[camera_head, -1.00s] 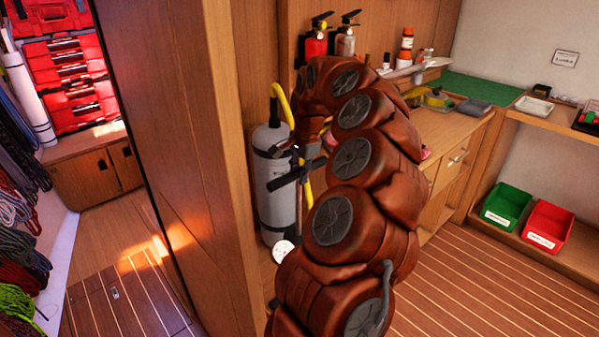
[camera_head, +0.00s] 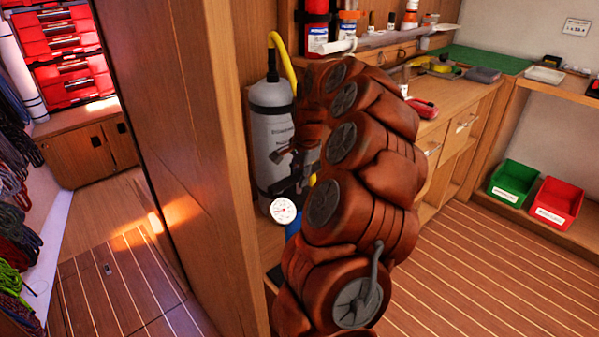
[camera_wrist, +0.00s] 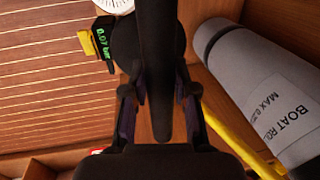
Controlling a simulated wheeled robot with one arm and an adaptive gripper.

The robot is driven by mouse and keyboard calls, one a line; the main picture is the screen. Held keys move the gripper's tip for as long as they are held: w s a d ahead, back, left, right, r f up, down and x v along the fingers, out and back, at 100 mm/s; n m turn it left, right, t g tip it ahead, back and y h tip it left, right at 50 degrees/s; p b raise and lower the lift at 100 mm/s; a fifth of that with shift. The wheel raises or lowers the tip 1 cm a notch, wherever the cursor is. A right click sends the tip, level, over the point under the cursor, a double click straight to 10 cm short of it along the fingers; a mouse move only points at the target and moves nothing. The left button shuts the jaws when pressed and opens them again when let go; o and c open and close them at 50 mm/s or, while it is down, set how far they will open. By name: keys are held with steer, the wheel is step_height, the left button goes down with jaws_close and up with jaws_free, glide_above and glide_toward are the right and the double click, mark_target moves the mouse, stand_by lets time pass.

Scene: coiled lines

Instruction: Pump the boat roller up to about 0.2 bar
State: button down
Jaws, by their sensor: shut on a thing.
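The boat roller (camera_head: 270,140) is a grey upright cylinder with a dark top, standing beside the wooden partition; in the wrist view its label (camera_wrist: 275,115) is partly cut off. My gripper (camera_wrist: 158,98) is shut on the black pump handle (camera_wrist: 157,50). In the head view my gripper (camera_head: 290,175) is just right of the roller, partly hidden by my arm. A white dial gauge (camera_head: 283,210) shows below it, next to a blue pump body (camera_head: 293,232). A small display (camera_wrist: 104,44) reads about 0.07 bar in green. A yellow hose (camera_wrist: 235,135) runs beside the roller.
The wooden partition (camera_head: 205,150) stands close on the left. A workbench (camera_head: 450,105) with bottles and tools is behind my arm. Green (camera_head: 513,182) and red (camera_head: 557,203) bins sit on a low shelf at right. The floor (camera_head: 470,270) at right is clear.

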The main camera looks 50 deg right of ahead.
steer(key=shift+f, duration=0.45)
steer(key=c, duration=0.9)
jaws_free()
steer(key=r, duration=0.4)
steer(key=s+r, duration=0.1)
steer(key=r, duration=0.3)
steer(key=s+r, duration=0.1)
steer(key=r, duration=0.2)
steer(key=shift+s+a+r, duration=0.1)
steer(key=shift+s+r, duration=0.05)
steer(key=shift+r, duration=0.25)
